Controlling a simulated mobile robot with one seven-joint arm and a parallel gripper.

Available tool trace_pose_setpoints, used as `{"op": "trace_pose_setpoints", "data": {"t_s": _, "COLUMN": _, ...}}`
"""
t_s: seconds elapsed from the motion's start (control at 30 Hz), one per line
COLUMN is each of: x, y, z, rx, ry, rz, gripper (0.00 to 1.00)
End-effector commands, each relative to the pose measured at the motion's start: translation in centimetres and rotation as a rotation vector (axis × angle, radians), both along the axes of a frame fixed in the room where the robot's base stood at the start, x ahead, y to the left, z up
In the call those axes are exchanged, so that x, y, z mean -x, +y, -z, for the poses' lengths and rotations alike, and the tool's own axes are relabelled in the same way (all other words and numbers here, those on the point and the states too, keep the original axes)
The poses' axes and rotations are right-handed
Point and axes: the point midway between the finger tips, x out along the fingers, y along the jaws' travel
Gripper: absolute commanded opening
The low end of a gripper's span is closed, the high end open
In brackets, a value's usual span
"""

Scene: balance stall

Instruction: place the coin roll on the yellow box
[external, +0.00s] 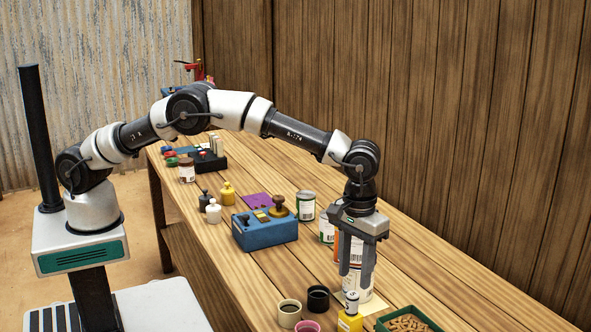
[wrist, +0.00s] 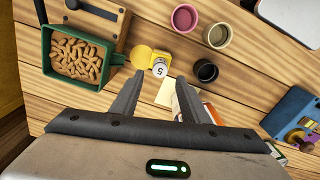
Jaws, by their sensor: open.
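The coin roll (external: 352,303) is a small white cylinder with dark markings, low in the external view. In the wrist view the coin roll (wrist: 160,68) shows a white face with a 5. The yellow box (external: 350,323) is directly below it in the external view, cut by the bottom edge; yellow surfaces (wrist: 158,53) lie beside it in the wrist view. I cannot tell whether the roll rests on the box or stands against it. My gripper (external: 355,281) points down just above the roll, open. In the wrist view my gripper (wrist: 160,76) has its fingertips either side of the roll, apart from it.
A green tray of brown pellets (external: 408,321) stands right of the box. A blue device (external: 264,234) sits farther back.

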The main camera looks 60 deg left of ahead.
Motion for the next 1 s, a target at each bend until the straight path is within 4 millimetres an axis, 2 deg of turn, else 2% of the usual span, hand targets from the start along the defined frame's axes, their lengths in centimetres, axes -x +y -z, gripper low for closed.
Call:
{"op": "trace_pose_setpoints", "data": {"t_s": 0.1, "x": 0.0, "y": 0.0, "z": -2.4, "rx": 0.002, "ry": -0.002, "rz": 0.000, "gripper": 0.41}}
{"op": "trace_pose_setpoints", "data": {"t_s": 0.3, "x": 0.0, "y": 0.0, "z": -4.6, "rx": 0.000, "ry": -0.001, "rz": 0.000, "gripper": 0.41}}
{"op": "trace_pose_setpoints", "data": {"t_s": 0.93, "x": 0.0, "y": 0.0, "z": -5.0, "rx": -0.001, "ry": 0.000, "rz": 0.000, "gripper": 0.41}}
{"op": "trace_pose_setpoints", "data": {"t_s": 1.0, "x": -0.2, "y": 0.2, "z": -5.5, "rx": 0.006, "ry": -0.004, "rz": -0.001, "gripper": 0.41}}
